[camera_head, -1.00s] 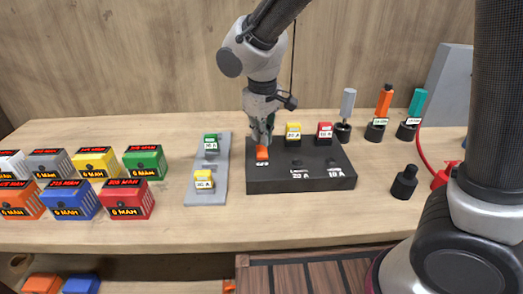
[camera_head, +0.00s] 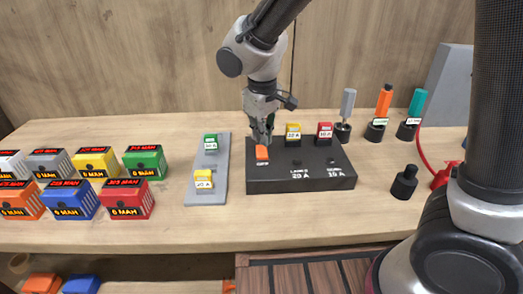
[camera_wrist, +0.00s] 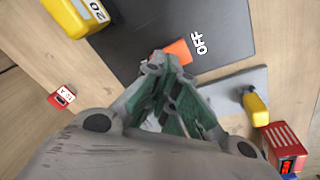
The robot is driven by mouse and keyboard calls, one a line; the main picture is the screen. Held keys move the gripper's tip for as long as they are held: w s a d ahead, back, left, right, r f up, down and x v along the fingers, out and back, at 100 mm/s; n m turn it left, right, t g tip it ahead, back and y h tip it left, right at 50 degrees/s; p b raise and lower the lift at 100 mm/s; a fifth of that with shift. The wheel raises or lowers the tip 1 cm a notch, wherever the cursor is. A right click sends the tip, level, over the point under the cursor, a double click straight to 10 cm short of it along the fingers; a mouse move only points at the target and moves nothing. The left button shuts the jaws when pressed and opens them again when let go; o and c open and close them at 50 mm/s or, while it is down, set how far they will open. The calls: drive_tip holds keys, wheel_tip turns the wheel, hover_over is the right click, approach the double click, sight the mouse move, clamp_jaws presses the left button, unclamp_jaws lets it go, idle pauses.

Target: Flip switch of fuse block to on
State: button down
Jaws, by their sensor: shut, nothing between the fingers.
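The black fuse block (camera_head: 300,182) stands on the wooden table, in the middle of the head view. Its orange switch (camera_head: 262,153) is at the block's left end, above a white OFF label (camera_head: 263,164). The switch also shows in the wrist view (camera_wrist: 179,51), beside the OFF lettering (camera_wrist: 201,44). My gripper (camera_head: 262,136) is shut and empty, pointing down just behind and above the switch. In the wrist view its fingertips (camera_wrist: 160,62) are close to the switch; I cannot tell whether they touch it.
Yellow (camera_head: 293,132) and red (camera_head: 324,131) fuses stand at the block's back. A grey strip (camera_head: 209,188) with green and yellow fuses lies to the left. Several colored battery boxes (camera_head: 92,162) fill the left side.

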sight(262, 152)
drive_tip(key=shift+w+f, duration=0.2)
drive_tip(key=shift+f, duration=1)
idle(0.6)
drive_tip(key=shift+r, duration=0.1)
drive_tip(key=shift+s+r, duration=0.2)
drive_tip(key=shift+r, duration=0.9)
drive_tip(key=shift+s+r, duration=0.15)
drive_tip(key=shift+r, duration=1)
drive_tip(key=shift+s+r, duration=0.2)
drive_tip(key=shift+r, duration=0.9)
